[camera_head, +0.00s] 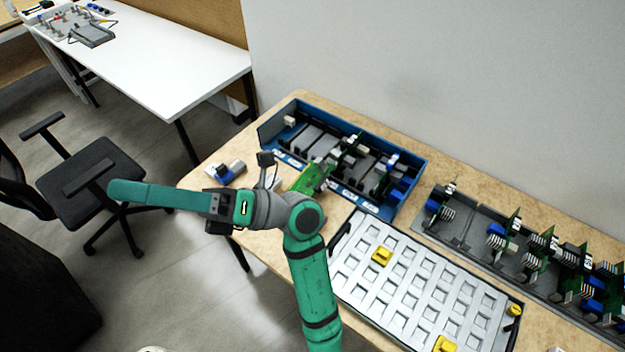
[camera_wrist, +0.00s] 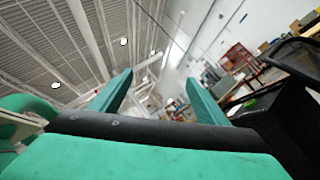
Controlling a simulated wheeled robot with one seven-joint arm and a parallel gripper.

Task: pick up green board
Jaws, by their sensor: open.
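A bright green board (camera_head: 310,178) shows at the front side of the blue rack, just behind my arm, which partly hides it. I cannot tell whether it stands in the rack or leans on its edge. Other green boards (camera_head: 349,142) stand upright inside the blue rack. My gripper (camera_head: 118,190) points left, away from the boards and above the floor and chair. In the wrist view my gripper (camera_wrist: 158,78) has its two green fingers apart with nothing between them. That view faces the ceiling and far room; no board for picking can be made out there.
The blue rack (camera_head: 270,131) stands at the table's back by the wall. A grey rack (camera_head: 455,241) with several boards is at right. A pale slotted tray (camera_head: 400,285) with yellow blocks (camera_head: 382,256) lies in front. A small blue-grey part (camera_head: 226,172) is near the left edge.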

